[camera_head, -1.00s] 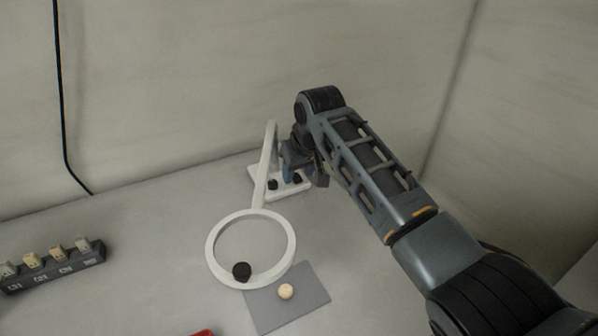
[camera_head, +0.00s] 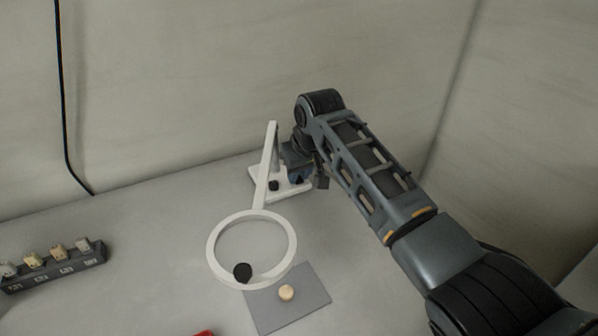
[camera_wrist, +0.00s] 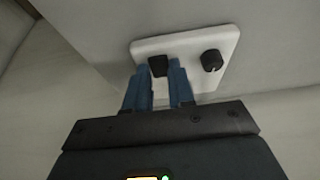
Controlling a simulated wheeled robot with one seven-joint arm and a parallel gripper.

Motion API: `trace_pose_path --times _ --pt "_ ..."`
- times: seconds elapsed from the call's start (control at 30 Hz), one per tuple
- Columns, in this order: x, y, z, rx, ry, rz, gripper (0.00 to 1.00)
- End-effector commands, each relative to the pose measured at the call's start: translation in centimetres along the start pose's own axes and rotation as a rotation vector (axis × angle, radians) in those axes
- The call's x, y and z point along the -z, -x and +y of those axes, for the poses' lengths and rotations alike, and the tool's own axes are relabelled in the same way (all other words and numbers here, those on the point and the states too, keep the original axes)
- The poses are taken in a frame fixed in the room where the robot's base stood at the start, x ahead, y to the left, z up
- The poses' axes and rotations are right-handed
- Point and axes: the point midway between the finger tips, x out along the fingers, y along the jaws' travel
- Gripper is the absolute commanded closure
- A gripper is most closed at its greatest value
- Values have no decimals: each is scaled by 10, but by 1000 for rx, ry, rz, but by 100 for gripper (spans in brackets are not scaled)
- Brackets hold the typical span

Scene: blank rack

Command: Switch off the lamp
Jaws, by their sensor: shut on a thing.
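The lamp is a white ring (camera_head: 214,243) on a slanting white arm, with a white base (camera_head: 293,193) near the back wall. The base also shows in the wrist view (camera_wrist: 192,43). It carries a ridged round black knob (camera_wrist: 212,60) and a squarer black knob (camera_wrist: 158,66). My gripper (camera_wrist: 160,74) has its blue fingers on both sides of the squarer knob and is shut on it. In the head view my gripper (camera_head: 298,180) covers that knob. I cannot tell whether the lamp is lit.
A grey mat (camera_head: 302,312) with a pale round piece (camera_head: 286,292) lies in front of the lamp. A black round piece (camera_head: 242,272) shows at the ring's lower edge. A dark rack (camera_head: 55,270) with several pale blocks stands at left. A red thing (camera_head: 204,333) shows at the bottom.

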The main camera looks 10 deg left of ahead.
Motion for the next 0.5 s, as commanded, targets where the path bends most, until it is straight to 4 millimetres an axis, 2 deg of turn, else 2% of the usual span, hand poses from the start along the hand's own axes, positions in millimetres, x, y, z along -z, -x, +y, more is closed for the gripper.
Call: trace_pose_path --times 0.5 --pt "4 -1 0 0 -1 -112 100"
